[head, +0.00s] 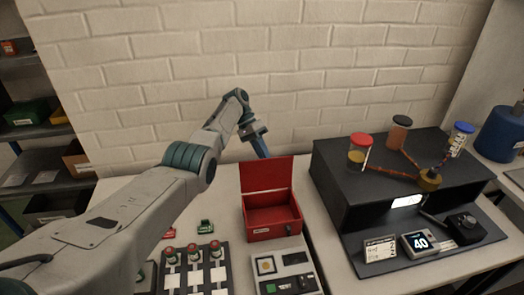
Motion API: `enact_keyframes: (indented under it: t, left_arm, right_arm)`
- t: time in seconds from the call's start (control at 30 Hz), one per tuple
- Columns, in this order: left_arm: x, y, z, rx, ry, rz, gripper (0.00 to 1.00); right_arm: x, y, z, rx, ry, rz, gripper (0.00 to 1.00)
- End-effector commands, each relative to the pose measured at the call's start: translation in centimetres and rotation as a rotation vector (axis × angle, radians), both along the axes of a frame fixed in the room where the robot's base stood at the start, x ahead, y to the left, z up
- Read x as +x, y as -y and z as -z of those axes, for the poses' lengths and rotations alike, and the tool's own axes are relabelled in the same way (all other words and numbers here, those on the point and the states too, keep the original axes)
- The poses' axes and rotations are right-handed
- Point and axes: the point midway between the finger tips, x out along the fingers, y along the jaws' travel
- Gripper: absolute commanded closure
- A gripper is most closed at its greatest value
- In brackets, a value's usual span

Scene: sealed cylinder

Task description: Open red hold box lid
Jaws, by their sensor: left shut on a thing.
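The red hold box (272,222) stands on the white table, right of the middle. Its red lid (267,176) is raised, standing roughly upright at the back, and the inside of the box shows and looks empty. My left gripper (264,153) reaches from the left and points down at the lid's top edge. It is shut on the lid, with the fingertips partly hidden behind it. My right gripper is not in view.
A black stand (335,190) with a red-capped jar (360,150), other jars and a display reading 40 (420,243) is right of the box. A panel (285,272) and a rack of red-topped vials (193,265) lie in front. A white brick wall (330,60) is behind.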

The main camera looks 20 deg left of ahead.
Motion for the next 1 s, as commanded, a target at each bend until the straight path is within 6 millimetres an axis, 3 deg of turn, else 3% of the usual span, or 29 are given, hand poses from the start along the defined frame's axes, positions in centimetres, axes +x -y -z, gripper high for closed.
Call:
enact_keyframes:
  t: [0.03,0.33,0.37,0.5,1.0]
  left_arm:
    - [-1.0,0.0,2.2,0.005,-0.041,0.001,1.00]
    - [-1.0,0.1,2.2,0.003,-0.042,0.003,1.00]
    - [-1.0,0.1,2.2,0.004,-0.042,0.003,0.77]
    - [-1.0,0.1,2.2,0.004,-0.040,0.003,0.54]
    - [-0.9,0.0,2.0,0.004,-0.036,0.001,0.54]
  right_arm:
    - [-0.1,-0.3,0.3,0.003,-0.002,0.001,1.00]
    - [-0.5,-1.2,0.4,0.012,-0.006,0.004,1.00]
    - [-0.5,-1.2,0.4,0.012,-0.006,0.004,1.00]
    - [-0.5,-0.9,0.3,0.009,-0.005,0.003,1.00]
    - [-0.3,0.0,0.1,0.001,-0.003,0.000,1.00]
